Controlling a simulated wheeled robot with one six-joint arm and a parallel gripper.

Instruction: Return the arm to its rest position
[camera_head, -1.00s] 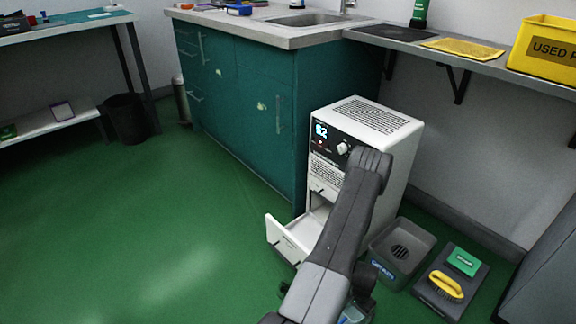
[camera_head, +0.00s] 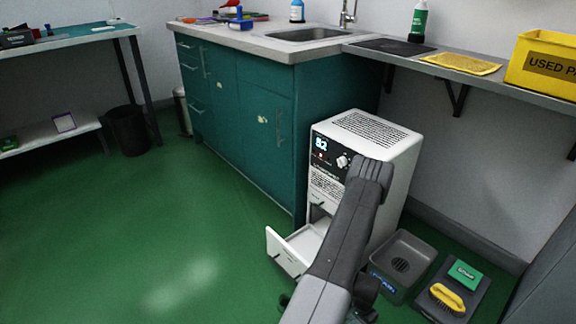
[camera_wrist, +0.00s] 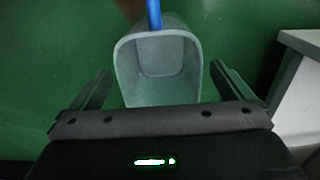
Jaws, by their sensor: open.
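My arm (camera_head: 345,235) reaches up and across the front of a white boxy machine (camera_head: 395,165) with a lit display. My gripper (camera_wrist: 160,68) shows in the wrist view with its two fingers spread wide apart. A grey-green open container or scoop (camera_wrist: 128,75) with a blue handle (camera_wrist: 154,14) shows between and beyond the fingers. Gaps show on both sides, so the fingers do not grip it. What it rests on is hard to tell. In the head view my gripper is hidden or cut off at the lower edge.
The machine's lower white drawer (camera_head: 288,256) stands open beside my arm. Green floor (camera_head: 130,230) is clear on the left.

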